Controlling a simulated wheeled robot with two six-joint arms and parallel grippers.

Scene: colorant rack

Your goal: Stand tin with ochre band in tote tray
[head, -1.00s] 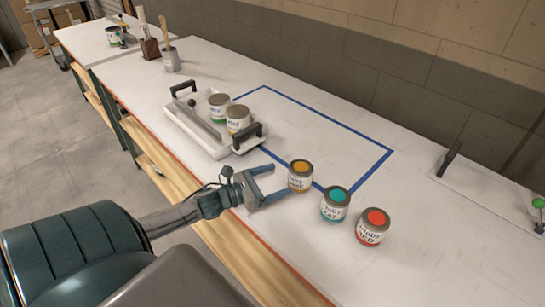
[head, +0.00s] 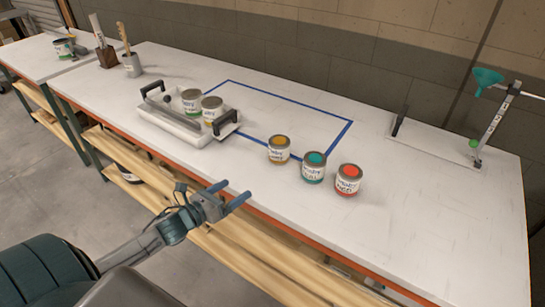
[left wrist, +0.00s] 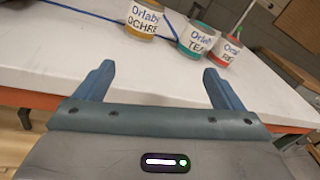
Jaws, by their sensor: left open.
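The tin with the ochre band (head: 279,151) stands upright on the white bench, the leftmost of three tins in a row; its label reads "OCHRE" in the left wrist view (left wrist: 143,20). The white tote tray (head: 170,128) with black handles is to its left and holds two upright tins and a grey bar along its middle. My left gripper (head: 231,194) is open and empty, off the bench's front edge, nearer to me than the ochre tin and apart from it. My right gripper is not in view.
A teal tin (head: 313,170) and a red tin (head: 346,181) stand just right of the ochre one. Blue tape (head: 300,103) outlines a rectangle behind. A stand with a green funnel (head: 487,78) is at the far right. The front right of the bench is clear.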

